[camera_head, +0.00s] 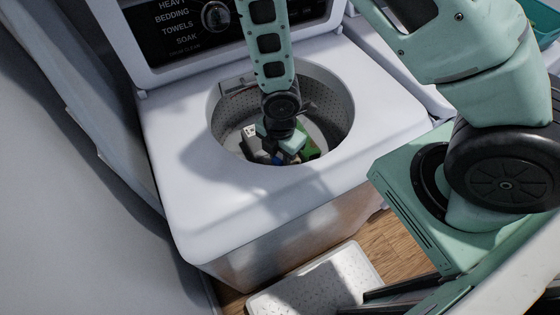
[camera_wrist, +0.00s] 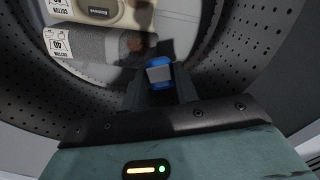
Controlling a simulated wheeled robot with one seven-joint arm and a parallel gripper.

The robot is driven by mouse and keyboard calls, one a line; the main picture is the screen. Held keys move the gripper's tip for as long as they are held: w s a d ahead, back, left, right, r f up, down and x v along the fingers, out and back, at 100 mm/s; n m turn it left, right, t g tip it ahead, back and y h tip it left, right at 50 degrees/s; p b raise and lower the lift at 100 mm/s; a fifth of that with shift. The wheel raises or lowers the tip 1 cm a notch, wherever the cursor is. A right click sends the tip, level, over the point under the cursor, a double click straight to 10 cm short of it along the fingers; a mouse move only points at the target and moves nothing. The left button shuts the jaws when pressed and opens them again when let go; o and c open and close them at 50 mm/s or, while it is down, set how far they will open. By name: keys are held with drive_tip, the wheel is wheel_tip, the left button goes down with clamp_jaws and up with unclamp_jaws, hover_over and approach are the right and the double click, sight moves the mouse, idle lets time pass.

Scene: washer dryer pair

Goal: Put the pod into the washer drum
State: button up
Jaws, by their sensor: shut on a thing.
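The washer (camera_head: 190,190) has its round top opening uncovered, with the perforated drum wall (camera_head: 340,105) inside. My arm reaches down through the opening, and my gripper (camera_head: 283,150) is inside the drum. In the wrist view, my gripper (camera_wrist: 160,88) is shut on the pod (camera_wrist: 159,73), a small blue piece with a pale grey face, held between the dark fingertips. The perforated drum wall (camera_wrist: 262,50) surrounds it there. In the head view the pod is hard to tell apart from the gripper and the things around it.
In the wrist view, a beige item (camera_wrist: 110,12) and a grey item with printed cotton labels (camera_wrist: 88,50) lie beyond the fingers. A control panel with a knob (camera_head: 215,17) stands behind the opening.

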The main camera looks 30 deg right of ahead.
wheel_tip(320, 180, down, 4)
drive_tip(key=shift+f, duration=0.1)
idle(0.4)
drive_tip(key=shift+f+b, duration=0.35)
drive_tip(key=shift+f, duration=0.2)
drive_tip(key=o, duration=1)
drive_tip(key=shift+r, duration=0.1)
drive_tip(key=shift+c, duration=0.2)
